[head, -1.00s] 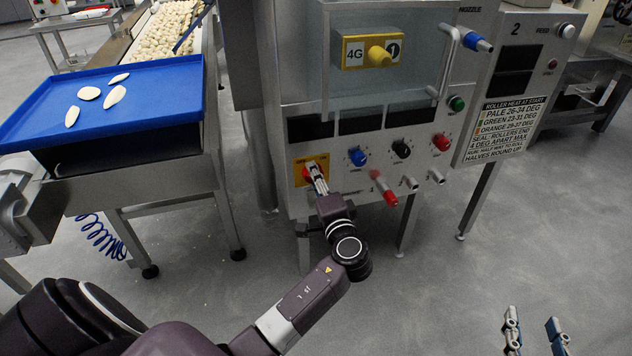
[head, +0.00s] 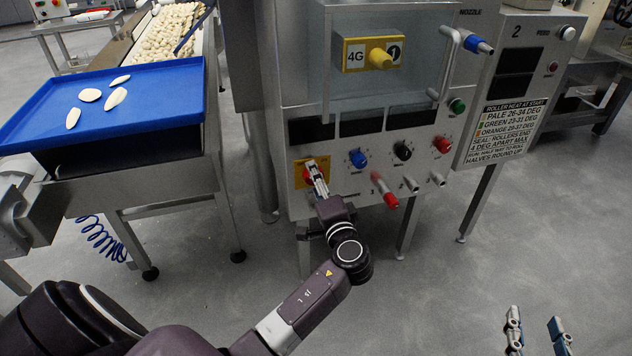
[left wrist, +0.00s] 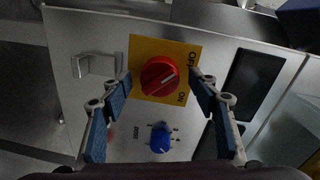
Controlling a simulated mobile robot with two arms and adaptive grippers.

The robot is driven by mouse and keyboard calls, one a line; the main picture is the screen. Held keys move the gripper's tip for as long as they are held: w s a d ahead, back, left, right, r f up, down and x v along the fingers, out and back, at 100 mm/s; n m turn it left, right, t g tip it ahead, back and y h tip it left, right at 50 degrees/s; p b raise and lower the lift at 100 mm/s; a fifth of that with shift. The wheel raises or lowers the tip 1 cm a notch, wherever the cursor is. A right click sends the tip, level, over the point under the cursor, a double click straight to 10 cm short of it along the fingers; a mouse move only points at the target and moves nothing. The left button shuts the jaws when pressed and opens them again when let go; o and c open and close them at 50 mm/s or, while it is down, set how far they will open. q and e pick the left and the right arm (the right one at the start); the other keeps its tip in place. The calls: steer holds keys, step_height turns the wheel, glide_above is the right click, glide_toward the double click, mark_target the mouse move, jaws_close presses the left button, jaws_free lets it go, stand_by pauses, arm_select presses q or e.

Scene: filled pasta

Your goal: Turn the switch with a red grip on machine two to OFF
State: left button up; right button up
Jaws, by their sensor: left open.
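The red-grip switch (left wrist: 158,76) is a round red knob on a yellow plate (left wrist: 143,46). In the left wrist view, OFF is printed at the plate's upper right and ON at the lower right. My left gripper (left wrist: 162,80) is open, with one finger on each side of the knob; contact is unclear. In the head view, my left gripper (head: 315,178) is at the switch (head: 307,175) and partly hides it. My right gripper (head: 535,322) is open and empty over the floor at the lower right.
A blue knob (head: 358,158), a black knob (head: 402,150) and a red knob (head: 442,144) are right of the switch. A red-tipped lever (head: 390,199) and metal stubs jut out below. A blue tray (head: 150,75) with pasta pieces stands left. The floor in front is clear.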

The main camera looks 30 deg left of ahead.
arm_select(q)
steer(key=v, duration=1.1)
steer(key=shift+s+d, duration=0.3)
steer(key=shift+s, duration=0.05)
